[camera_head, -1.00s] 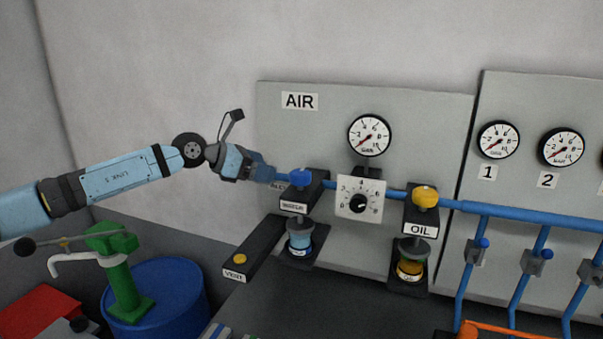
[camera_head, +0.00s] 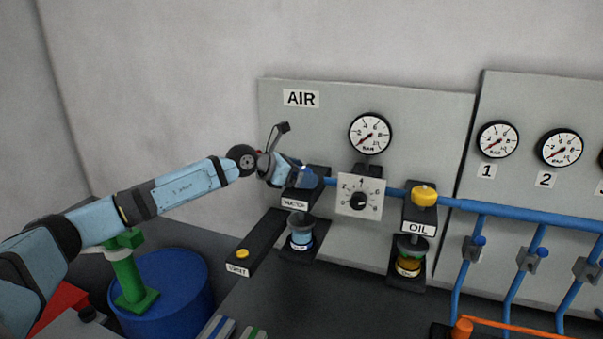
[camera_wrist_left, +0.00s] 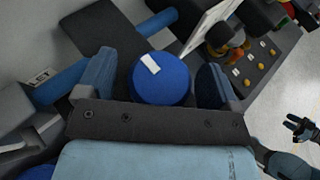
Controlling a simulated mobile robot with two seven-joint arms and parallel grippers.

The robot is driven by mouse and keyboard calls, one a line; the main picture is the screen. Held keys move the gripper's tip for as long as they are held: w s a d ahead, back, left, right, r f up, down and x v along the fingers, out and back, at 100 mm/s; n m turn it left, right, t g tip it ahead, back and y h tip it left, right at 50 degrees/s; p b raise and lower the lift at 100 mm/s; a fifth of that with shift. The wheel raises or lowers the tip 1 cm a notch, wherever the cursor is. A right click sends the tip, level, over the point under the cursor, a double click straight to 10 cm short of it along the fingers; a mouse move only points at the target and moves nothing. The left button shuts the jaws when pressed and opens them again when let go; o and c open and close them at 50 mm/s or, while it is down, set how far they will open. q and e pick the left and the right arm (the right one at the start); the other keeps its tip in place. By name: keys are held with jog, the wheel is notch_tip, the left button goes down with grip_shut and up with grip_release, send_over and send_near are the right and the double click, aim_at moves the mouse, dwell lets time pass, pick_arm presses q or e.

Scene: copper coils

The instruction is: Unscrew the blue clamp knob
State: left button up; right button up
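The blue knob (camera_wrist_left: 162,82) with a white mark on its top shows in the left wrist view, between the two blue fingers of my left gripper (camera_wrist_left: 158,80). The fingers stand on either side of it, with a narrow gap visible at the left finger. In the head view my left gripper (camera_head: 303,177) is at the knob above the water-separator bowl (camera_head: 301,234) and hides most of the knob. My right gripper (camera_wrist_left: 297,130) shows small and dark at the right edge of the left wrist view, its fingers apart and empty.
A square dial plate (camera_head: 348,205) stands close to the right of my left gripper. The yellow OIL knob (camera_head: 424,194) is farther right on the blue pipe. A blue drum (camera_head: 180,285) stands at lower left.

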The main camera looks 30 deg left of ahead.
pick_arm(q)
jog(key=c, duration=0.9)
